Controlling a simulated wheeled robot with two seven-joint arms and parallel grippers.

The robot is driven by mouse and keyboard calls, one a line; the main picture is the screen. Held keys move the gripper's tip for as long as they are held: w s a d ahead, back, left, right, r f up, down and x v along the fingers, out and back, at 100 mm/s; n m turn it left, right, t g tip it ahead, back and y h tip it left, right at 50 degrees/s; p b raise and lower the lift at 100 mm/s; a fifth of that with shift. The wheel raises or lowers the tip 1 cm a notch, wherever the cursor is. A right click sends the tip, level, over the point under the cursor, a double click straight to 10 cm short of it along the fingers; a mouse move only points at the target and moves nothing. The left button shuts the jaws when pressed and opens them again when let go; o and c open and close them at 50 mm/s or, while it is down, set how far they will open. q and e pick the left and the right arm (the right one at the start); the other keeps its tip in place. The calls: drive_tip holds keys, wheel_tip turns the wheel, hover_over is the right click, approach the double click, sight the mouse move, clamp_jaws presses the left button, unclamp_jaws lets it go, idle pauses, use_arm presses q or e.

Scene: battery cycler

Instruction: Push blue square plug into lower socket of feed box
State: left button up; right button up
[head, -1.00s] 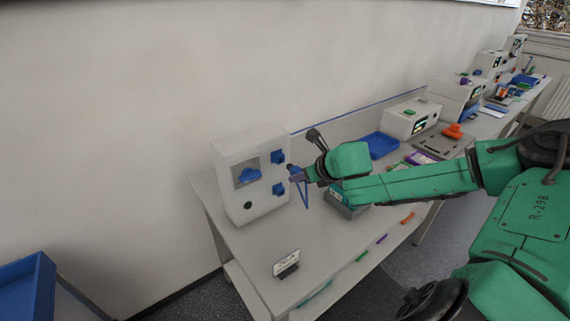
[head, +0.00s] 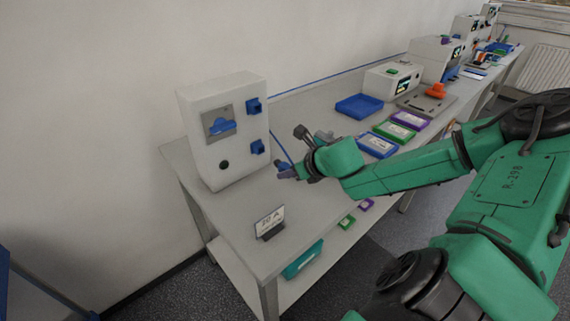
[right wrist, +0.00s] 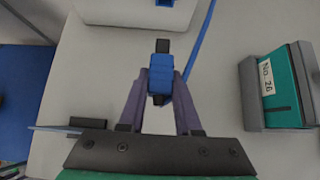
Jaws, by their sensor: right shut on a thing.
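The white feed box (head: 224,150) stands at the left end of the bench. Its front has an upper blue socket (head: 254,106) and a lower blue socket (head: 257,147). My right gripper (head: 284,172) is just right of and below the lower socket, apart from it. In the right wrist view it is shut on the blue square plug (right wrist: 161,75), whose black tip (right wrist: 162,46) points toward the box. A blue part at the box edge (right wrist: 165,3) shows ahead, with a gap between. The blue cable runs from the plug. My left gripper is out of view.
A small sign (head: 269,222) stands near the bench's front edge. A blue tray (head: 359,106) and several coloured cases lie farther along. The bench between box and sign is clear.

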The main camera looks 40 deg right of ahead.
sight(277, 161)
drive_tip(key=shift+w+a+r+p, duration=0.1)
drive_tip(key=shift+w+r+p, duration=0.2)
drive_tip(key=shift+p, duration=0.05)
drive_tip(key=w+p, duration=0.3)
drive_tip(key=w, duration=0.1)
drive_tip(key=shift+r, duration=0.2)
drive_tip(key=shift+w+f, duration=0.1)
drive_tip(key=shift+w, duration=0.3)
drive_tip(key=shift+w+f+p, duration=0.2)
drive_tip(key=shift+f+p, duration=0.05)
drive_tip(key=shift+p, duration=0.1)
drive_tip(key=shift+p, duration=0.45)
drive_tip(key=shift+r, duration=0.1)
